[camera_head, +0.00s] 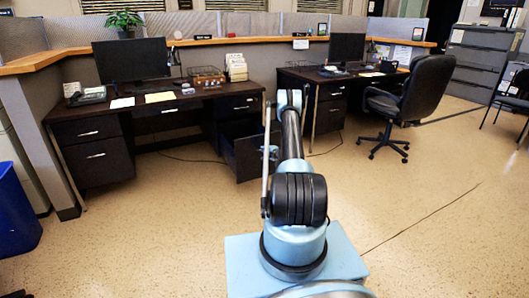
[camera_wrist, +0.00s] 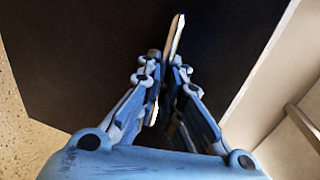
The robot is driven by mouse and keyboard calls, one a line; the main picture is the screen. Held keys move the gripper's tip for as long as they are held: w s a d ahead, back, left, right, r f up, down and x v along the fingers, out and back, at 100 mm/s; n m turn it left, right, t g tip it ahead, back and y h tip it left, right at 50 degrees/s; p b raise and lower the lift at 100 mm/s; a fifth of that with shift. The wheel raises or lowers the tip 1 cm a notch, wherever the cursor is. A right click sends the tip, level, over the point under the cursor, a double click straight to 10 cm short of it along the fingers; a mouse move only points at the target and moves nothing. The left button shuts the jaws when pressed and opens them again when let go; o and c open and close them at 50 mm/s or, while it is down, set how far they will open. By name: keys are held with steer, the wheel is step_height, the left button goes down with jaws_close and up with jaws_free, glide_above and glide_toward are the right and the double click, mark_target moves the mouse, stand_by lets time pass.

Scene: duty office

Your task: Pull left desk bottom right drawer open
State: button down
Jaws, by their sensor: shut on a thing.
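The left desk (camera_head: 185,102) is dark brown, with drawers on both sides of its knee space. Its bottom right drawer (camera_head: 244,160) stands out from the desk body, partly open. My gripper (camera_head: 268,153) is at the front of this drawer, partly hidden by my arm. In the wrist view my gripper (camera_wrist: 166,92) is shut around the metal drawer handle (camera_wrist: 177,36), which sticks out beyond the fingers. The dark drawer front (camera_wrist: 90,60) fills most of that view. The drawer's inside cannot be seen clearly.
The top right drawer (camera_head: 239,106) above is closed. A second desk (camera_head: 331,92) and a black office chair (camera_head: 415,95) stand to the right. A blue bin (camera_head: 14,210) is at the far left. The floor in front of the left desk is clear.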

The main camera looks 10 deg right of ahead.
steer(key=shift+d, duration=0.25)
steer(key=c, duration=2)
jaws_free()
steer(key=shift+f, duration=0.1)
steer(key=shift+a, duration=0.1)
steer(key=shift+s, duration=0.1)
steer(key=v, duration=0.7)
steer(key=shift+s, duration=0.1)
